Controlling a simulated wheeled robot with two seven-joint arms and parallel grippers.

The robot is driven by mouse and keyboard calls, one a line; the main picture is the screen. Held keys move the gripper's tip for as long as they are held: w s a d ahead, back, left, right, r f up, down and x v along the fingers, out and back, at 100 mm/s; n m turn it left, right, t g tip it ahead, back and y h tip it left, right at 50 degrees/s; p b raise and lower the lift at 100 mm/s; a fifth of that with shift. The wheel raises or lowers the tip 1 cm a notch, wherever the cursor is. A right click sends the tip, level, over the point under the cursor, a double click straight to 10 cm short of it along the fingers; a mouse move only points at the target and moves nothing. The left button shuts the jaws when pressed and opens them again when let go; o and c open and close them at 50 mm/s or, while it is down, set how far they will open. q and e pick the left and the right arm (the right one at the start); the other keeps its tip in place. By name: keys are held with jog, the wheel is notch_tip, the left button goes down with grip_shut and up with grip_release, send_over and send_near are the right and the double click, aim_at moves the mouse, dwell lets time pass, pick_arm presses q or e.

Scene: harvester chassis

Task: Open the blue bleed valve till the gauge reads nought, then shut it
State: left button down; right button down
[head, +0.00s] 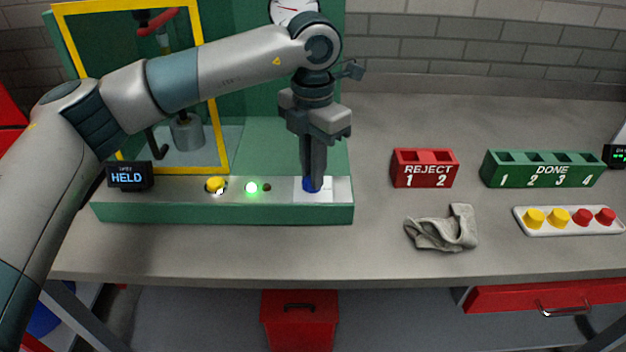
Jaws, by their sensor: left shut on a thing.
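The blue bleed valve (309,185) sits on a white plate (326,195) at the right end of the green chassis's front ledge (230,213). My left gripper (312,182) points straight down and is shut on the valve; its fingers hide most of the knob, so its turn cannot be read. The gauge (293,8) is at the top edge, cut off by the frame and partly behind my arm. Its dial is white with a red part and a dark needle; the reading cannot be told. My right gripper is not in view.
A small display reading HELD (129,177), a yellow button (215,185) and a lit green lamp (251,187) are on the ledge. A yellow frame (212,95) stands behind. Rightward are a red REJECT box (424,169), green DONE rack (543,170), grey cloth (443,230) and tray of caps (570,229).

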pick_arm(q)
jog(key=m+b, duration=0.2)
jog(key=shift+f+m, duration=0.1)
jog(key=shift+m, duration=0.2)
jog(key=m+b, duration=0.2)
jog(key=m, duration=0.1)
jog(key=shift+r+m+b, duration=0.2)
jog(key=shift+m+b, duration=0.1)
jog(key=shift+m, duration=0.4)
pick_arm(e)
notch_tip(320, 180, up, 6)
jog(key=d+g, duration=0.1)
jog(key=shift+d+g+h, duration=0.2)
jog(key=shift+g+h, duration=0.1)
pick_arm(q)
jog(key=c, duration=1.8)
grip_release()
